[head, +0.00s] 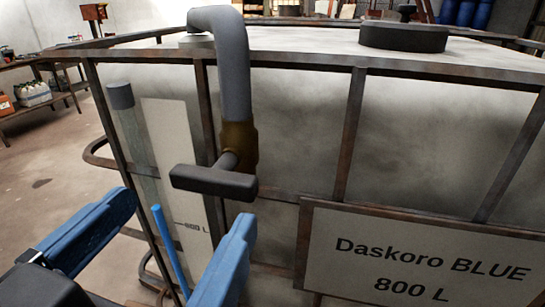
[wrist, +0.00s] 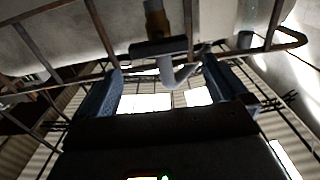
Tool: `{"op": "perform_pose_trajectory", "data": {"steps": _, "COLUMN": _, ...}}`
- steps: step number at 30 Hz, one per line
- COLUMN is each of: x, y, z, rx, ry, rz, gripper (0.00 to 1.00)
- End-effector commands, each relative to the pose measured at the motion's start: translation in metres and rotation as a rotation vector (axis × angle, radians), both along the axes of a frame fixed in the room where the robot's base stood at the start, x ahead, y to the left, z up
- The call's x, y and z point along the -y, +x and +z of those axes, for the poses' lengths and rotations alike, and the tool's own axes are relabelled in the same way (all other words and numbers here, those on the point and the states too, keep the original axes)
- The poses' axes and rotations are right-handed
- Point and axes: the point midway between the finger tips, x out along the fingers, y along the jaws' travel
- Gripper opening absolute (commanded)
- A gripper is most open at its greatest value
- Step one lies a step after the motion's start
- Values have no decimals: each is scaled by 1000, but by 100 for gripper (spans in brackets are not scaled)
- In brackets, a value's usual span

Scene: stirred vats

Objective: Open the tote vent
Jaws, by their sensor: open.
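The tote (head: 290,110) is a pale, stained tank in a rusty bar cage. A grey bent pipe (head: 234,75) comes over its top edge and runs down to a brass-brown valve body (head: 238,145). A black bar handle (head: 213,182) sticks out in front of the valve, roughly level. In the wrist view the handle (wrist: 160,47) lies just beyond the fingertips. My gripper (head: 185,212), with blue fingers, is open and empty, below and in front of the handle. Its fingers spread to either side of the handle in the wrist view (wrist: 160,75). I see no contact.
A sign (head: 420,260) reads "Daskoro BLUE 800 L". A level scale (head: 180,160) and thin blue column (head: 170,250) show left of the valve. A black lid (head: 403,37) sits on top. Cage bars run close around the handle. Open floor (head: 45,165) lies left.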

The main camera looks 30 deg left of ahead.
Motion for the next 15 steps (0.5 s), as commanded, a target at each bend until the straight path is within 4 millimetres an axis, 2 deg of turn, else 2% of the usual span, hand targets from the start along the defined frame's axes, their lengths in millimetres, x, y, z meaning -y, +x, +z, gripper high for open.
{"op": "perform_pose_trajectory", "data": {"steps": 9, "x": -10, "y": 46, "z": 2, "rx": -1, "ry": -1, "rz": -3, "gripper": 100}}
{"op": "perform_pose_trajectory", "data": {"steps": 15, "x": -15, "y": 67, "z": 1, "rx": 0, "ry": -1, "rz": -1, "gripper": 100}}
